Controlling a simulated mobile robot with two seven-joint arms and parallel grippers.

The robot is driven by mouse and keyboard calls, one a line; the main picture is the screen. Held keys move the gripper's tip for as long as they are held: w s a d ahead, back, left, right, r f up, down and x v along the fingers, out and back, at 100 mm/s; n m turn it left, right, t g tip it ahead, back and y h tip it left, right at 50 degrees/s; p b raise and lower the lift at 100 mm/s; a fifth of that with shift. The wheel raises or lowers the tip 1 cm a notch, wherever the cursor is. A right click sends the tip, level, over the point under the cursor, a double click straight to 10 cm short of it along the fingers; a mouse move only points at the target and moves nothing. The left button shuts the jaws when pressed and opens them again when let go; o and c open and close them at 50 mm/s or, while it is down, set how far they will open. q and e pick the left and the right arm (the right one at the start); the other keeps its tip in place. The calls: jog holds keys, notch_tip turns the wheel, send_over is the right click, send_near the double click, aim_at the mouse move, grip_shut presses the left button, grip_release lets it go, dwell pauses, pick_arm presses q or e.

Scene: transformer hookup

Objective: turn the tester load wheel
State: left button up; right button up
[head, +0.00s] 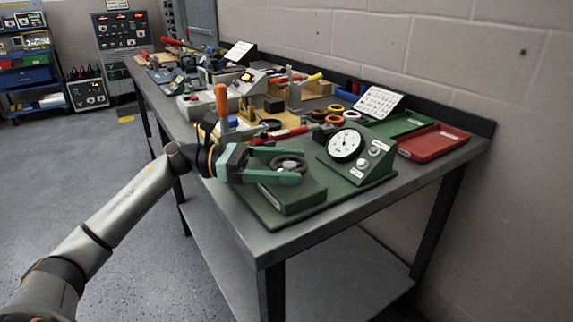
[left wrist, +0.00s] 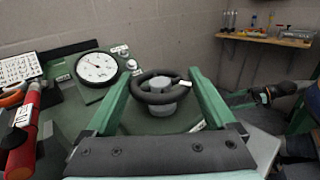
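The load wheel (head: 290,161) is a dark spoked handwheel on a green box at the table's near corner. It also shows in the left wrist view (left wrist: 146,98), with a grey hub and a small white mark on its rim. My left gripper (head: 299,166) is open, with its green fingers on either side of the wheel; in the left wrist view (left wrist: 160,73) small gaps show between fingers and rim. The tester's white dial (head: 346,145) faces up beside the wheel. What looks like my right gripper (left wrist: 238,98) is small at the right of the left wrist view, its opening unclear.
A red tray (head: 433,143) and a green tray (head: 402,125) lie behind the tester. An orange-handled tool (head: 221,104) stands close behind my left gripper. Coloured rings (head: 334,120) and many other parts crowd the far table.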

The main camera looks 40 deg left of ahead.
aim_at(286, 163)
pick_arm(q)
jog(key=shift+o, duration=0.6)
jog(key=shift+r, duration=0.3)
notch_tip(286, 163, up, 3)
jog(key=shift+f+p, duration=0.1)
jog(key=shift+p, duration=0.2)
jog(key=s+d+r+b, duration=0.1)
jog(key=s+d+r, duration=0.6)
jog(key=s+r, duration=0.2)
jog(key=s, duration=0.2)
jog(key=shift+s+d+r, duration=0.25)
jog(key=shift+s+r, duration=0.1)
jog(key=shift+s, duration=0.05)
pick_arm(e)
jog(key=shift+n+t+y, duration=0.3)
jog(key=shift+t, duration=0.6)
jog(key=r, duration=0.1)
jog(key=w+r, duration=0.1)
jog(key=r, duration=0.1)
jog(key=shift+w+r, duration=0.3)
jog(key=shift+r, duration=0.05)
